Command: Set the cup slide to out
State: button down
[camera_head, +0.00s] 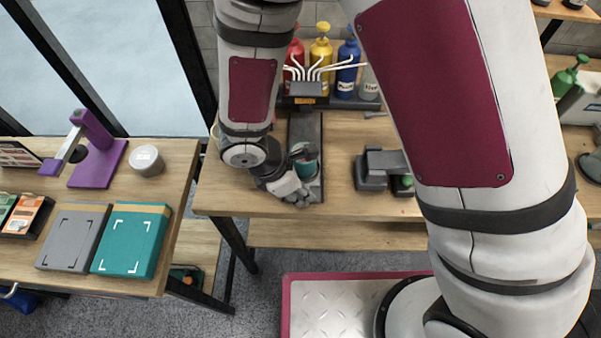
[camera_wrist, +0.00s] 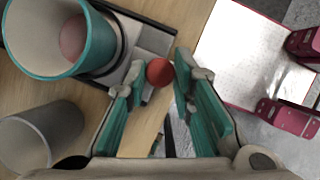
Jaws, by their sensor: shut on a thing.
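The cup slide is a dark track (camera_head: 304,128) running front to back on the wooden bench, below a dispenser with white tubes. A teal cup (camera_head: 306,168) stands near its front end; in the wrist view the cup (camera_wrist: 42,62) has a pinkish round patch inside. A red knob (camera_wrist: 159,72) sticks out from the slide's front. My gripper (camera_wrist: 162,78) has teal finger pads and is shut on this knob, one fingertip on each side. In the head view my gripper (camera_head: 292,190) is at the slide's front end and hides the knob.
Red, yellow and blue pump bottles (camera_head: 320,52) stand at the back. A dark grey device (camera_head: 376,168) sits to the right of the slide. A grey cup (camera_wrist: 42,137) is close to my gripper in the wrist view. A side table (camera_head: 184,205) stands left.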

jog(key=shift+s, duration=0.5)
jog(key=c, duration=1.4)
grip_release()
jog(key=shift+a+r, duration=0.15)
jog(key=shift+r, duration=0.2)
jog(key=v, duration=1.1)
jog(key=shift+r, duration=0.1)
